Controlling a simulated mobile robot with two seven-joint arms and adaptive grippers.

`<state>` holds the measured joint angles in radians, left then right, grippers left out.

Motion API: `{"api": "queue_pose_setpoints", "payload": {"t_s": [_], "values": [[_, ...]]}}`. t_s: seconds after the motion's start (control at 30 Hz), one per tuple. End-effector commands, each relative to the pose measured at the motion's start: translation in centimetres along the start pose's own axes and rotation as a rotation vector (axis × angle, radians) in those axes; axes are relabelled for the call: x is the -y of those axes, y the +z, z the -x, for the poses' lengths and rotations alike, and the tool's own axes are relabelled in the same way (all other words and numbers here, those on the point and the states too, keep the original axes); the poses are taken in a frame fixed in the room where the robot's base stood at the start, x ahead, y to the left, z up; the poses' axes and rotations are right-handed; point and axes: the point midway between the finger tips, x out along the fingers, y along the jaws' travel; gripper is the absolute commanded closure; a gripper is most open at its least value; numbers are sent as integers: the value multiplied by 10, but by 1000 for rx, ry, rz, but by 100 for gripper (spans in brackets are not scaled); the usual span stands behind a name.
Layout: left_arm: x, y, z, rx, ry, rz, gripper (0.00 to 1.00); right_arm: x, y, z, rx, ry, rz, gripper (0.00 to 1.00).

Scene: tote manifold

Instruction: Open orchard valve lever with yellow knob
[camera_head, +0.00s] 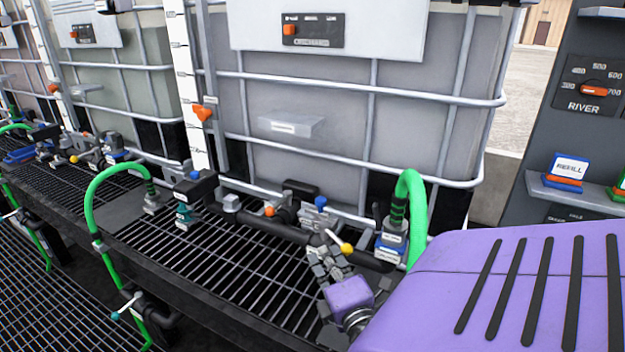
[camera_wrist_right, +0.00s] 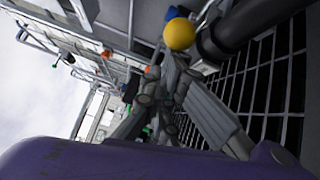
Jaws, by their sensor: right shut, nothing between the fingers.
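The yellow knob (camera_head: 346,248) sits at the end of a short pale lever (camera_head: 333,238) on the dark pipe below the nearest tank. In the right wrist view the yellow knob (camera_wrist_right: 180,34) is large and lies just beyond the fingertips. My right gripper (camera_head: 326,256) is shut and empty, with its fingers close beside the knob and lever. Its grey fingers (camera_wrist_right: 170,85) also show in the right wrist view. I cannot tell whether they touch the lever. My left gripper is not in view.
A green hose (camera_head: 418,215) rises just right of the valve. A blue knob (camera_head: 320,202) and an orange knob (camera_head: 269,209) sit on nearby fittings. The caged tank (camera_head: 300,165) stands behind, and dark grating (camera_head: 240,262) lies below. Another yellow knob (camera_head: 74,158) is far left.

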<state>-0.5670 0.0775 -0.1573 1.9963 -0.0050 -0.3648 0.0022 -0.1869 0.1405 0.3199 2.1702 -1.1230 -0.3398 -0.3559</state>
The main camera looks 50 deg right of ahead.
Motion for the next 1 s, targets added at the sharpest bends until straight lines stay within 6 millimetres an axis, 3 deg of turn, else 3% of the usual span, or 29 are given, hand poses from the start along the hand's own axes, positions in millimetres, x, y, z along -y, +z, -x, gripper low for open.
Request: {"api": "queue_pose_setpoints", "payload": {"t_s": [0.2, 0.5, 1.0], "values": [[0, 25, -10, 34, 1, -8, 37, 11, 21, 6, -194, 30, 0, 100], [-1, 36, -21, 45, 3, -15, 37, 12, 42, 5, -403, 74, -17, 100], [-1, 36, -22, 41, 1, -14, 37, 12, 53, 3, -405, 77, -19, 100]]}}
